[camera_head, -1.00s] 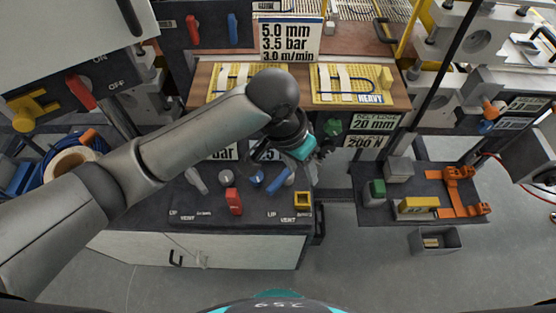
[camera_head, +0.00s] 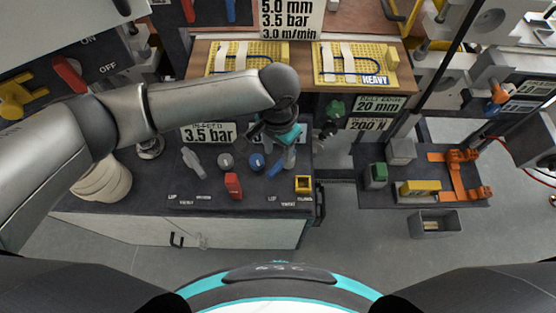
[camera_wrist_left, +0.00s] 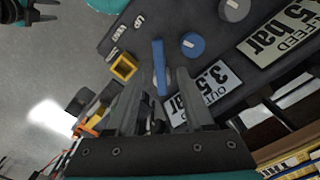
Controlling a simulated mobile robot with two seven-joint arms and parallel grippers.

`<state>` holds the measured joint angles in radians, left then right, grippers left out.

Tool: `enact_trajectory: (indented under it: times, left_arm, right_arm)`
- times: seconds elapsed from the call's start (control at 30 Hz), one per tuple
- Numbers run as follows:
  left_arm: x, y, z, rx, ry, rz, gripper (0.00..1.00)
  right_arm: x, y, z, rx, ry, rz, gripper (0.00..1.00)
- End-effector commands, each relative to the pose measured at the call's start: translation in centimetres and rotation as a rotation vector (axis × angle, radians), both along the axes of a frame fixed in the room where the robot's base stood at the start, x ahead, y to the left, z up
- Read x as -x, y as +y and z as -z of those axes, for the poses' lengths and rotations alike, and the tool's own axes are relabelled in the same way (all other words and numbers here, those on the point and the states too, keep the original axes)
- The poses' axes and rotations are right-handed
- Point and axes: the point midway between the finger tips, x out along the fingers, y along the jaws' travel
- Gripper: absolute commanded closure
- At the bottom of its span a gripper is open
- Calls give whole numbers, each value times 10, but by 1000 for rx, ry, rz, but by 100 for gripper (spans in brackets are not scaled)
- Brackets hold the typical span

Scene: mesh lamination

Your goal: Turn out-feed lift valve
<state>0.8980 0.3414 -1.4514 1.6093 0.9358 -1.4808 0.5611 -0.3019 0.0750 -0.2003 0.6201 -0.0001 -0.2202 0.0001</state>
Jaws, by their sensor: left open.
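The out-feed lift valve is a blue lever (camera_head: 275,169) on the dark panel, beside UP and VENT labels at the right part of the bench. In the left wrist view the blue lever (camera_wrist_left: 159,67) lies in line with the gap between my fingers. My left gripper (camera_head: 289,157) is over the lever's upper end and partly hides it in the head view. In the left wrist view my left gripper (camera_wrist_left: 161,80) is open, with one finger on each side of the lever; contact cannot be told. My right gripper (camera_wrist_left: 45,10) shows small at the upper left there, fingers apart.
A blue knob (camera_head: 257,161), a grey knob (camera_head: 226,160), a red handle (camera_head: 233,185) and a yellow square block (camera_head: 303,184) stand close by. A grey lever (camera_head: 193,163) is at the left. A side table (camera_head: 388,199) stands to the right across a gap.

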Motion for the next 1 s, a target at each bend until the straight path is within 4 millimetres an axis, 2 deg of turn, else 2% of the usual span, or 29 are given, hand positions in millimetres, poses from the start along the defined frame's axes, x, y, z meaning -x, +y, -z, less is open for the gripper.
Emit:
enact_trajectory:
  times: [0.1,0.3,0.7,1.0]
  left_arm:
    - [0,0,23,-1,1,0,48]
    - [0,-1,46,0,0,1,48]
    - [0,-1,51,1,-1,2,49]
    - [0,0,51,1,-1,1,82]
  right_arm:
    - [0,-1,4,2,1,-1,50]
    - [0,-4,6,5,0,-2,50]
    - [0,-4,7,5,0,-2,50]
    - [-1,-4,7,5,-1,-2,50]
